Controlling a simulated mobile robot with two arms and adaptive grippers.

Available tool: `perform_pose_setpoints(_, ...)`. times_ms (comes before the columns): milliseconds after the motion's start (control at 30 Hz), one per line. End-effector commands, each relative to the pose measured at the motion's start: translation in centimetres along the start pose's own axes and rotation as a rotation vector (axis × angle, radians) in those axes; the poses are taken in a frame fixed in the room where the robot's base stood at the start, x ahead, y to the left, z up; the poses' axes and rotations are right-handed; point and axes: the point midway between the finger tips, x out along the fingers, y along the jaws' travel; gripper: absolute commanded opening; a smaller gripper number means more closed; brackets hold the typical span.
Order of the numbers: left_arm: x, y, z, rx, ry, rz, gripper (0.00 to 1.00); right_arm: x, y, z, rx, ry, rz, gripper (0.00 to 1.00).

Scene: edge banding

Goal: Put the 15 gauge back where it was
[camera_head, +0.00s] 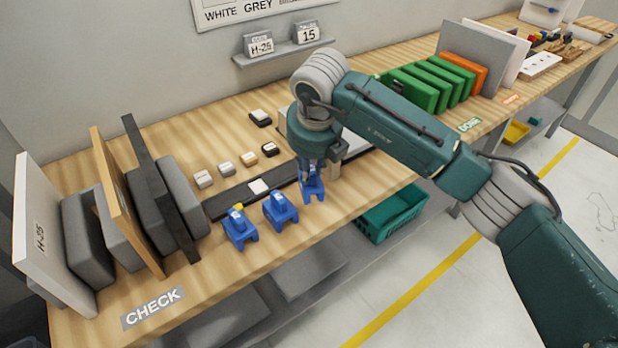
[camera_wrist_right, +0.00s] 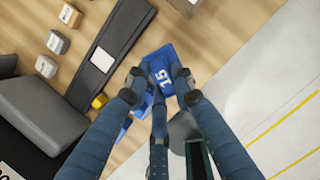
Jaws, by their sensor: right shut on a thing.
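The 15 gauge is a blue block with a white 15 on it, shown in the right wrist view (camera_wrist_right: 163,66). My right gripper (camera_wrist_right: 159,82) is shut on it. In the head view the gripper (camera_head: 314,172) points down over the 15 gauge (camera_head: 313,188), at the right end of a row near the bench's front edge. I cannot tell whether the gauge touches the bench. Two similar blue gauges stand to its left, the middle one (camera_head: 280,210) and the left one (camera_head: 239,230) with a yellow part. My left gripper is not in view.
A dark strip (camera_head: 232,202) with a white piece (camera_head: 258,187) lies behind the gauges. Small capped blocks (camera_head: 204,179) stand behind it. Upright panels (camera_head: 60,230) stand at left and green blocks (camera_head: 415,92) at right. A teal bin (camera_head: 393,213) sits below.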

Motion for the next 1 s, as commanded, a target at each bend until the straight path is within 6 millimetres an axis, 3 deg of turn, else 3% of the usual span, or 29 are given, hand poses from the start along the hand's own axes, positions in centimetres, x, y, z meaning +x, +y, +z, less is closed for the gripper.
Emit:
perform_pose_setpoints(300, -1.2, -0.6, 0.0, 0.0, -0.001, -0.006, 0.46, 3.7, 0.0, -1.3, 0.0, 0.002, 0.001, 0.0)
perform_pose_setpoints(667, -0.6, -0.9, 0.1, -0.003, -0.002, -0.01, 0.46, 4.3, 0.0, -1.4, -0.001, 0.0, 0.0, 0.0)
perform_pose_setpoints(700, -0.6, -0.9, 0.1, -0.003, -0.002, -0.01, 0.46, 4.3, 0.0, -1.4, -0.001, 0.001, 0.0, 0.25)
perform_pose_setpoints(800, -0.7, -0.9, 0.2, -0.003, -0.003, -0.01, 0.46, 4.2, 0.0, -1.4, -0.001, 0.001, 0.0, 0.42)
perform_pose_setpoints(1000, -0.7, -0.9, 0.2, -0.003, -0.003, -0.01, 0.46, 4.2, 0.0, -1.4, -0.001, 0.002, 0.0, 0.42)
